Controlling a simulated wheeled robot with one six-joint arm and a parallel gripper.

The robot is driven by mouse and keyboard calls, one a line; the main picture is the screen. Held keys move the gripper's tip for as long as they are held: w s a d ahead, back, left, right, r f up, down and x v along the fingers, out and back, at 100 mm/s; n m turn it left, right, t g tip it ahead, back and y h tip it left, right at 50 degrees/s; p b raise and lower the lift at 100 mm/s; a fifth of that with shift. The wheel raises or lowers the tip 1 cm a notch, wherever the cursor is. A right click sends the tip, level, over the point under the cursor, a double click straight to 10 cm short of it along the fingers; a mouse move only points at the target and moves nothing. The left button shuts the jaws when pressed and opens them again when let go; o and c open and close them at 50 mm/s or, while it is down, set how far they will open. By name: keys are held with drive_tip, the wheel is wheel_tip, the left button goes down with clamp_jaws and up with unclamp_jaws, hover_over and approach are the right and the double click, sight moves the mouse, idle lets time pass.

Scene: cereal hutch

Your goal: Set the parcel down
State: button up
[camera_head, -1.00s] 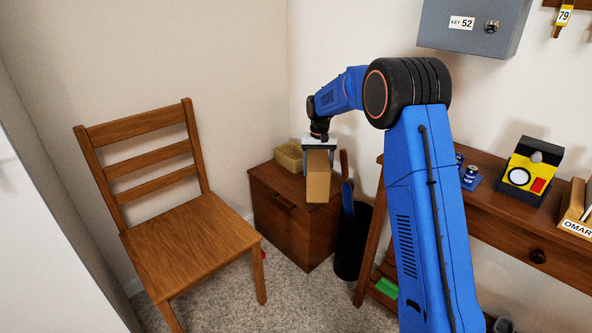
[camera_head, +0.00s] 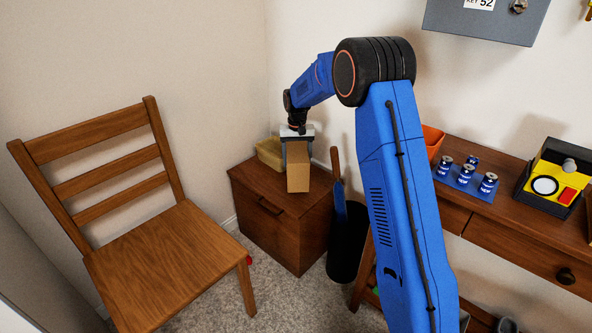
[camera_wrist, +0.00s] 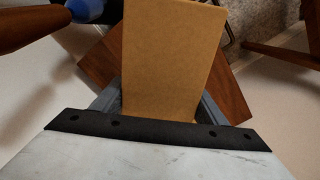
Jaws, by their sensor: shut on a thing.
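The parcel (camera_head: 298,172) is a plain brown cardboard box. It shows over the front part of a low brown wooden cabinet (camera_head: 262,232) in the corner. My gripper (camera_head: 297,143) points down and is shut on the parcel's upper end. In the wrist view the parcel (camera_wrist: 172,55) fills the middle between the jaws (camera_wrist: 160,112), with the cabinet top (camera_wrist: 232,98) behind it. I cannot tell whether the parcel's bottom touches the cabinet top.
A tan basket (camera_head: 270,152) sits at the back of the cabinet top. A black bin (camera_head: 346,243) with a wooden-handled item stands right of the cabinet. A wooden chair (camera_head: 165,255) stands at the left. A wooden desk (camera_head: 500,232) with batteries and a yellow-black device is at the right.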

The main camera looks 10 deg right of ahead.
sight(297, 149)
drive_tip(key=shift+f, duration=2.35)
drive_tip(key=shift+f, duration=0.1)
drive_tip(key=o, duration=1.5)
wheel_tip(297, 149, up, 12)
drive_tip(key=shift+r, duration=0.1)
